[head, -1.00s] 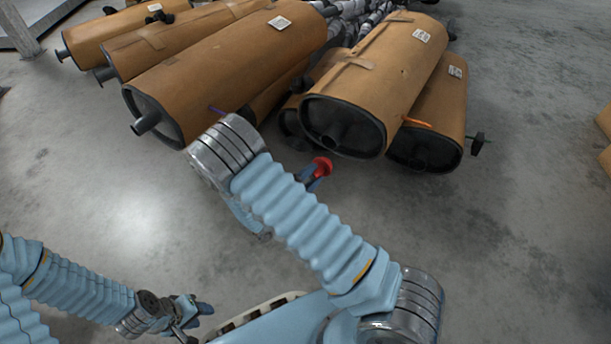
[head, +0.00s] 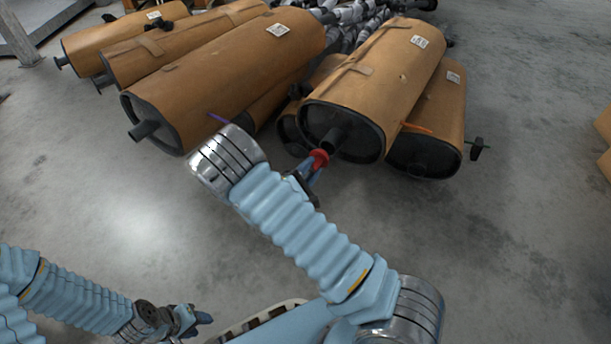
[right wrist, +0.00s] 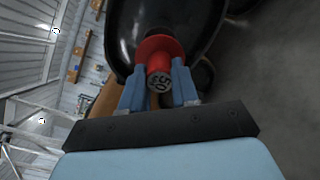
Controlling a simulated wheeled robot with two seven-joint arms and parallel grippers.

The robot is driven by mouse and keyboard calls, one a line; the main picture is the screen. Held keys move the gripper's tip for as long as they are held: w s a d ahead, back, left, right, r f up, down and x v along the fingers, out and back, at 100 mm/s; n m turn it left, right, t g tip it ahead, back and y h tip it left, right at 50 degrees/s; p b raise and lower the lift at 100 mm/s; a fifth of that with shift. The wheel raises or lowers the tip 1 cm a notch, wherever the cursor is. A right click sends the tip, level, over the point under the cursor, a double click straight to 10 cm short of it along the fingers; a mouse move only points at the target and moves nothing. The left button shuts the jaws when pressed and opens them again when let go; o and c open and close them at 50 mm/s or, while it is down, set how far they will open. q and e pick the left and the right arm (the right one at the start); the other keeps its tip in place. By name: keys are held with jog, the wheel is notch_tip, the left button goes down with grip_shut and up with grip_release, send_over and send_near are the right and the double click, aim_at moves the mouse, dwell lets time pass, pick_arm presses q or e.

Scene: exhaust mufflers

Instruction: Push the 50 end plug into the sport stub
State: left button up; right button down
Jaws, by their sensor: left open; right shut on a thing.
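A red end plug (head: 319,159) is held at the tip of my right gripper (head: 308,176), just in front of the dark stub (head: 334,141) on the front muffler's black end. In the right wrist view the plug (right wrist: 159,53) shows a red flange and a grey end face marked 50, between the two blue fingers of my right gripper (right wrist: 159,86). The black muffler end fills the view behind it and the plug hides the stub, so I cannot tell whether plug and stub touch. My left gripper (head: 205,318) is open and empty at the lower left.
The front muffler (head: 384,68) is wrapped in brown and lies on others. A large muffler (head: 225,75) lies to the left. The concrete floor (head: 480,260) at right is clear.

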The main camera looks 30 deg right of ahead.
aim_at(319, 159)
jog(key=shift+x, duration=0.85)
jog(key=shift+b+x, duration=0.35)
jog(key=shift+x, duration=1.15)
dwell(0.9)
jog(key=c, duration=0.8)
grip_release()
jog(key=p+v, duration=0.1)
jog(key=v, duration=1.3)
jog(key=shift+d, duration=0.1)
